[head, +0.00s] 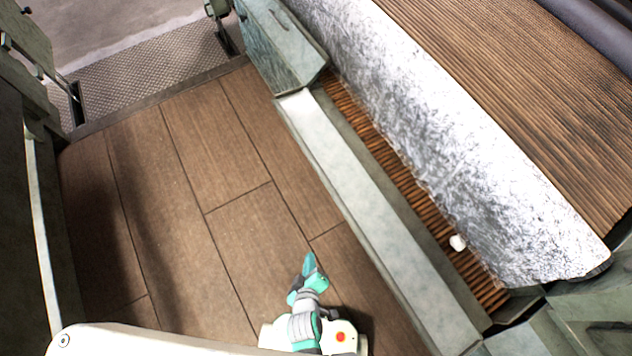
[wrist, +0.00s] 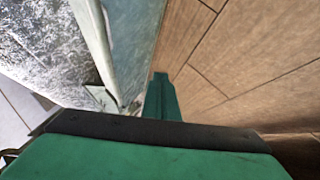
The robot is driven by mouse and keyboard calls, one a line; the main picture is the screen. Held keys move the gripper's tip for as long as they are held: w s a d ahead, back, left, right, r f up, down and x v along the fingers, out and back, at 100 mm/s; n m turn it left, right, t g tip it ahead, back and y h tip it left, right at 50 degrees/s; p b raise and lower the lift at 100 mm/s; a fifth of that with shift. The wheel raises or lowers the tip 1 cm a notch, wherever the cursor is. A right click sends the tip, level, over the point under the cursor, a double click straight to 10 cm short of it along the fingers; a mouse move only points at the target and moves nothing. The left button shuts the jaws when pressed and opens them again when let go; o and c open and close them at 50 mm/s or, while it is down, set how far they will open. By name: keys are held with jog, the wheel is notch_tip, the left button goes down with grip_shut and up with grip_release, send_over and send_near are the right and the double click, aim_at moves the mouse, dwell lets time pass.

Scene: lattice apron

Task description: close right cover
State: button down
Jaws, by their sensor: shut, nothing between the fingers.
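A long pale grey-green panel (head: 375,210) runs along the machine's near side, beside an open trough with brown slats (head: 385,160). It looks like the right cover, standing open, but I cannot tell for sure. A shorter slanted cover section (head: 280,45) sits at its far end, over the trough line. My gripper (head: 310,266) is shut and empty, above the brown floor to the left of the panel, apart from it in the head view. In the wrist view, my teal fingers (wrist: 161,95) point forward, with the grey-green panel (wrist: 135,40) close on their left.
A mottled white-grey sheet (head: 460,150) slopes beside the trough, below a wide slatted apron (head: 520,60). Brown floor (head: 200,200) is clear. Dark machinery (head: 25,220) stands at the left.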

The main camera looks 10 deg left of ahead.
jog(key=w+a+f+n+g+h, duration=0.35)
jog(key=w+f+n, duration=0.55)
jog(key=w+f, duration=0.3)
jog(key=w+a+r+n+h, duration=0.3)
jog(key=w+r, duration=0.1)
jog(key=w, duration=0.2)
jog(key=w+a+r+n+h, duration=0.2)
jog(key=w+r+h, duration=0.1)
jog(key=w+r, duration=0.25)
jog(key=w+d+f, duration=0.2)
jog(key=w+d, duration=0.4)
jog(key=d, duration=0.1)
jog(key=shift+f, duration=0.2)
jog(key=shift+d+t, duration=0.1)
jog(key=shift+t, duration=0.15)
